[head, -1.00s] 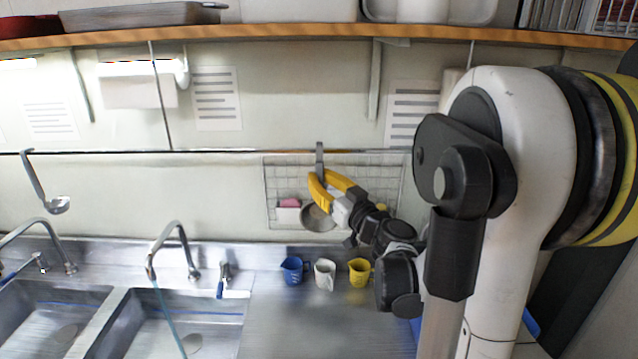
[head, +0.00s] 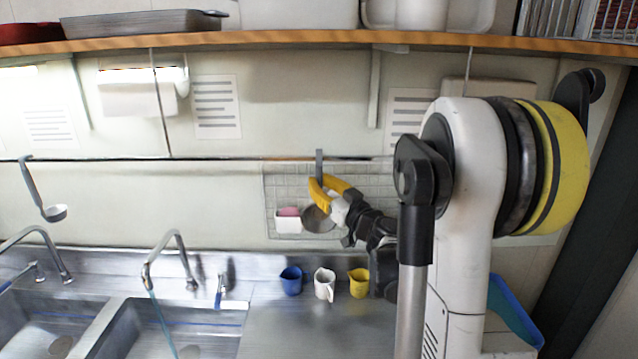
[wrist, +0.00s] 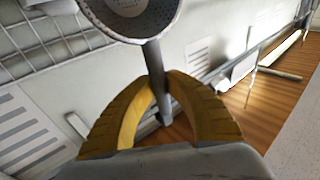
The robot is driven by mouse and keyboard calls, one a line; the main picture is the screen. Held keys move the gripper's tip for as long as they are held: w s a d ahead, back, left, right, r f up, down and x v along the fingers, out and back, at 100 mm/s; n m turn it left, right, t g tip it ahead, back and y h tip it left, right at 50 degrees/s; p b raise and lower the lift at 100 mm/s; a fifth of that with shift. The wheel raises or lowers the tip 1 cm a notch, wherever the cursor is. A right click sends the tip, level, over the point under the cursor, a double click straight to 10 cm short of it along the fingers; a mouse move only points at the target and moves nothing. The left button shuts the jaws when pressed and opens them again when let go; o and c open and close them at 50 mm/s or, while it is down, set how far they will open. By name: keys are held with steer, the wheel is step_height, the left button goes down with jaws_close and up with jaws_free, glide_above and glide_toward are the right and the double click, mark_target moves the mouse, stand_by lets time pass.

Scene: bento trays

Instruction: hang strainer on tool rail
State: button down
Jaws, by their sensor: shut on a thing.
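The strainer is grey metal with a long handle. Its handle (head: 319,162) stands upright in the head view, its top a little above the line of the tool rail (head: 225,160). Its round bowl (head: 316,219) is below, partly behind my gripper. My gripper (head: 319,181) has yellow fingers shut on the handle. In the wrist view the perforated bowl (wrist: 128,14) is at the top and the handle runs down between the fingertips (wrist: 159,82). The rail (wrist: 235,65) runs diagonally there. I cannot tell whether the hook end touches the rail.
A ladle (head: 40,190) hangs from the rail at left. A wire grid (head: 372,185) with a white holder (head: 288,222) is behind my gripper. Blue (head: 291,281), white (head: 325,284) and yellow (head: 358,283) cups stand on the steel counter below. A wooden shelf (head: 300,38) runs overhead.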

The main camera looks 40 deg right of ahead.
steer(key=shift+f, duration=0.3)
steer(key=c, duration=1.3)
jaws_free()
steer(key=shift+c, duration=0.2)
